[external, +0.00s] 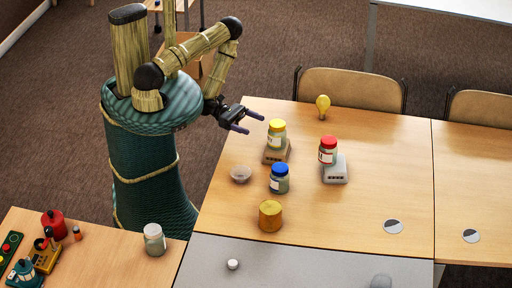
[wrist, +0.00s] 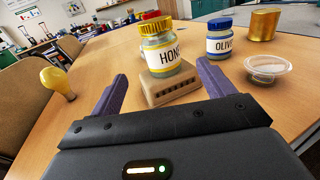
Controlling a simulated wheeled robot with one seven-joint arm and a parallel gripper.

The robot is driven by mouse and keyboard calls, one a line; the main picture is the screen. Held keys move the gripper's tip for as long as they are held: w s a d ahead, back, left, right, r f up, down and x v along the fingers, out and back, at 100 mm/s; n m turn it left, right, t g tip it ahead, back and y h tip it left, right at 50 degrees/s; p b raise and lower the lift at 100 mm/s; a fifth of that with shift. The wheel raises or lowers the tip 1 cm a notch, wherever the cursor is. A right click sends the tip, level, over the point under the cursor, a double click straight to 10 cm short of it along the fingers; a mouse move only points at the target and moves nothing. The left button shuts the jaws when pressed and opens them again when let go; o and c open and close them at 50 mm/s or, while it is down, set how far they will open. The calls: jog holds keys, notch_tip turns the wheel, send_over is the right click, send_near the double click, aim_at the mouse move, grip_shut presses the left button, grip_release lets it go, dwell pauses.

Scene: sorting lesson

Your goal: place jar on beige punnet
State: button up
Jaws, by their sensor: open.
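A honey jar with a yellow lid (external: 277,135) stands upright on the beige punnet (external: 272,157), a low slotted box. In the wrist view the honey jar (wrist: 163,50) and the beige punnet (wrist: 172,90) are straight ahead, beyond my fingertips. My gripper (external: 254,124) is open and empty, to the left of the honey jar and apart from it; its purple fingers also show in the wrist view (wrist: 162,74). A blue-lidded olive jar (external: 280,180) stands on the table. A red-lidded jar (external: 328,152) stands on a pale grey punnet (external: 336,174).
A clear bowl (external: 241,174) and a gold cylinder (external: 270,217) stand near the olive jar. A yellow bulb (external: 323,104) is near the far edge. The wooden table's right part is mostly clear.

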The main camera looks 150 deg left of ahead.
jog(key=shift+s, duration=0.15)
jog(key=shift+d, duration=0.15)
dwell(0.6)
jog(key=w+d+r+m+g+h, duration=0.1)
jog(key=w+d+r+m+h, duration=0.25)
jog(key=d+m+h, duration=0.4)
jog(key=w+d+r+m+g+h, duration=0.25)
jog(key=w+d+m+h, duration=0.3)
jog(key=d+h, duration=0.35)
jog(key=s+d+r+m+g, duration=0.2)
jog(key=s+d+m+g, duration=0.4)
jog(key=d+m+g, duration=0.7)
jog(key=w+r+m+t+y, duration=0.2)
jog(key=w+r+m+y, duration=0.5)
jog(key=m, duration=0.7)
jog(key=shift+d+r+y, duration=0.15)
jog(key=shift+r+y, duration=0.1)
jog(key=shift+y, duration=1)
